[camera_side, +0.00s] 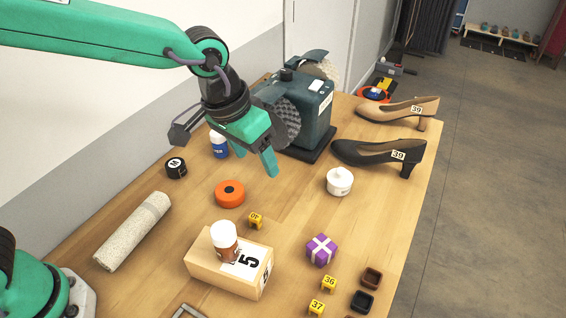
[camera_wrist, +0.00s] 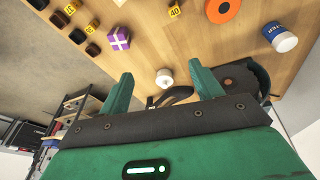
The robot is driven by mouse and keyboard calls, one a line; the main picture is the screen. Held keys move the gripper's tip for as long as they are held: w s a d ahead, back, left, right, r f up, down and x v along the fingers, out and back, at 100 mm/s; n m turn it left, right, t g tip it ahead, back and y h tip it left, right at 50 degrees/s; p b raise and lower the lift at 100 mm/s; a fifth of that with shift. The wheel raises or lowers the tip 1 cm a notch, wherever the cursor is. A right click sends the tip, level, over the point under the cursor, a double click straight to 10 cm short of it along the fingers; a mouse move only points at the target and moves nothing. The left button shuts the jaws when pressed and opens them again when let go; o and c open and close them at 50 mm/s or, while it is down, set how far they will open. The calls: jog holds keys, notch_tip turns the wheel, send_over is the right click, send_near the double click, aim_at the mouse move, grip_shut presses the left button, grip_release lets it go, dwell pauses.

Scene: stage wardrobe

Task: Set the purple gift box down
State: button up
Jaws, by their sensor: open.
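The purple gift box (camera_side: 321,250) with a white ribbon sits on the wooden table (camera_side: 285,210), toward the front right in the side view. It also shows in the wrist view (camera_wrist: 119,39) at the upper left, apart from my fingers. My gripper (camera_side: 232,158) is open and empty. It hangs above the far part of the table, behind and to the left of the box. In the wrist view its two green fingers (camera_wrist: 163,88) are spread wide with nothing between them.
A wooden block (camera_side: 205,272) marked 5 carries a white-capped bottle (camera_side: 224,242). A grinding machine (camera_side: 303,110) is close behind my gripper.

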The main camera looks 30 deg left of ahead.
jog(key=s+a+r+n+t, duration=0.1)
jog(key=s+a+r, duration=0.15)
jog(key=a, duration=0.45)
jog(key=s+a+r+t, duration=0.1)
jog(key=s+a+r, duration=0.15)
jog(key=a, duration=0.55)
jog(key=s+a+f+n+t+y, duration=0.1)
jog(key=s+a, duration=0.8)
jog(key=s, duration=0.1)
jog(key=shift+f+n+y, duration=0.15)
jog(key=shift+n+y, duration=0.25)
